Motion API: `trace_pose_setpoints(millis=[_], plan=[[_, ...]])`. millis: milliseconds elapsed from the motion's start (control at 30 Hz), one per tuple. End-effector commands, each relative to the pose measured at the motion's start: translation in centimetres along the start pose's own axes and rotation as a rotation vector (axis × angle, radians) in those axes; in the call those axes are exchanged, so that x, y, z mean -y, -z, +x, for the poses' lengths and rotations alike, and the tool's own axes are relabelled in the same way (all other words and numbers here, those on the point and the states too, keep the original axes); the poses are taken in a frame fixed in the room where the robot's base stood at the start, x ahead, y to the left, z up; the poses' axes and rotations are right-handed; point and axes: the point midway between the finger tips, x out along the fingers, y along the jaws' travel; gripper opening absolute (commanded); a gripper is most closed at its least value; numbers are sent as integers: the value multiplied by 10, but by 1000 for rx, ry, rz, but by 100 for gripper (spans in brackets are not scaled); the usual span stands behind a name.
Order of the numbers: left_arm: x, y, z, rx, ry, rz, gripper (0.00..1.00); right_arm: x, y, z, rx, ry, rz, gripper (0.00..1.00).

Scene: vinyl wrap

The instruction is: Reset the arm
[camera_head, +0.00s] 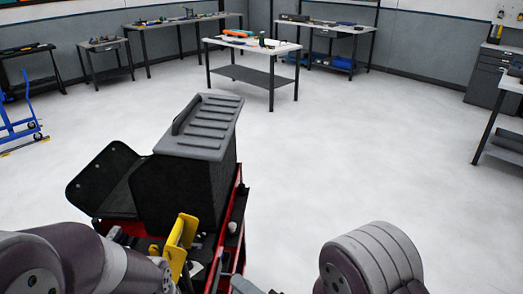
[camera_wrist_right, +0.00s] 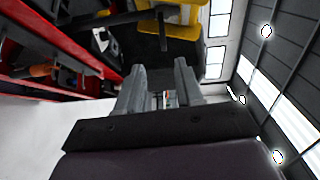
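My right gripper (camera_wrist_right: 161,82) shows in the right wrist view with its two grey fingers apart and nothing between them. In the head view it is at the bottom edge (camera_head: 243,285), close to the red cart (camera_head: 240,212), and only partly visible. My right arm is at the bottom right of the head view. My left arm is at the bottom left, beside the cart; its gripper cannot be made out.
A black bin with a grey ribbed lid (camera_head: 210,125) stands on the red cart. A yellow holder (camera_head: 181,240) is in front of it. A white-topped table (camera_head: 252,46) and workbenches stand at the back. The floor (camera_head: 350,150) to the right is clear.

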Motion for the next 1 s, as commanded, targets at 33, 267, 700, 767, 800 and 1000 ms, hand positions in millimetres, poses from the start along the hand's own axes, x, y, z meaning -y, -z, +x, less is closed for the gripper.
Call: trace_pose_setpoints(millis=[33, 267, 700, 767, 800, 1000], plan=[[0, 0, 0, 0, 0, 0, 0, -14, -1, -1, 5, -67, -74, 36], [0, 0, -3, 0, 0, 0, 0, -119, 32, -66, 234, -861, -700, 36], [0, 2, -19, 0, 0, 0, 0, -26, 102, -214, 533, -1407, -639, 36], [0, 2, -19, 0, 0, 0, 0, -26, 105, -217, 521, -1412, -627, 36], [0, 2, -18, 0, 0, 0, 0, -27, 105, -217, 520, -1413, -625, 36], [0, 2, -18, 0, 0, 0, 0, -27, 105, -217, 521, -1412, -628, 36]])
